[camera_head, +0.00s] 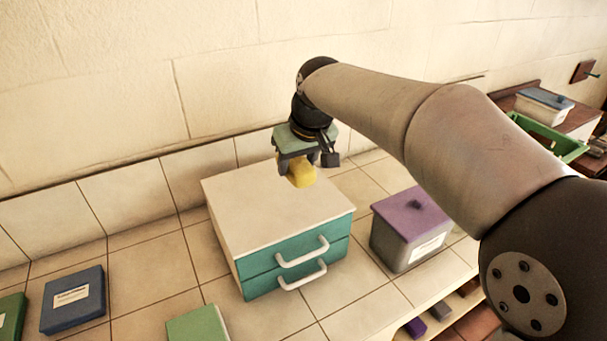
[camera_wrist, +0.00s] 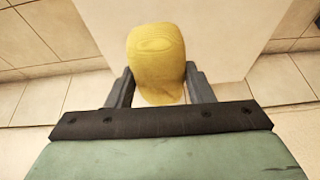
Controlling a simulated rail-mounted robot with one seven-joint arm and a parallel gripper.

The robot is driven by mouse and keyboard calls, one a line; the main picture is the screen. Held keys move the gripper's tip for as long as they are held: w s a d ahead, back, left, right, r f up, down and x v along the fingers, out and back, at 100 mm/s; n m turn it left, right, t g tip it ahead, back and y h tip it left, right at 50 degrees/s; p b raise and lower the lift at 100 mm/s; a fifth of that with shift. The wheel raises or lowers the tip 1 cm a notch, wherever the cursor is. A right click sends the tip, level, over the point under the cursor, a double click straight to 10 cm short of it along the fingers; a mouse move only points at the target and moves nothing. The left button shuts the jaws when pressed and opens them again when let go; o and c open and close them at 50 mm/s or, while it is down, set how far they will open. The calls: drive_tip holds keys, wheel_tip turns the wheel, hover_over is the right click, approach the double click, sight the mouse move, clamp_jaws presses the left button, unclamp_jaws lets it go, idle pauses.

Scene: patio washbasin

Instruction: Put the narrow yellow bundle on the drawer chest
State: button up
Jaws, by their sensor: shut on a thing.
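The narrow yellow bundle (camera_head: 301,173) is between the fingers of my gripper (camera_head: 298,165), which is shut on it. In the wrist view the yellow bundle (camera_wrist: 157,62) sits between the two dark fingers (camera_wrist: 160,88), with the pale top of the chest behind it. The drawer chest (camera_head: 260,205) has a cream top and two teal drawers with white handles, both shut. In the head view the bundle is over the back right part of the top. I cannot tell whether it touches the top.
A grey box with a purple lid (camera_head: 411,213) stands right of the chest. A blue box (camera_head: 73,299) and a green box (camera_head: 197,325) lie at the front left. A green crate (camera_head: 548,138) is at the far right. The tiled wall is close behind the chest.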

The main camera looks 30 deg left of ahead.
drive_tip(key=shift+w+f, duration=0.55)
drive_tip(key=shift+f, duration=0.1)
drive_tip(key=f, duration=0.1)
drive_tip(key=w+f, duration=0.1)
drive_tip(key=f, duration=0.1)
drive_tip(key=shift+f, duration=0.1)
drive_tip(key=shift+s+f, duration=0.1)
drive_tip(key=shift+f, duration=0.3)
drive_tip(key=shift+f, duration=0.1)
drive_tip(key=o, duration=1)
drive_tip(key=shift+o, duration=0.2)
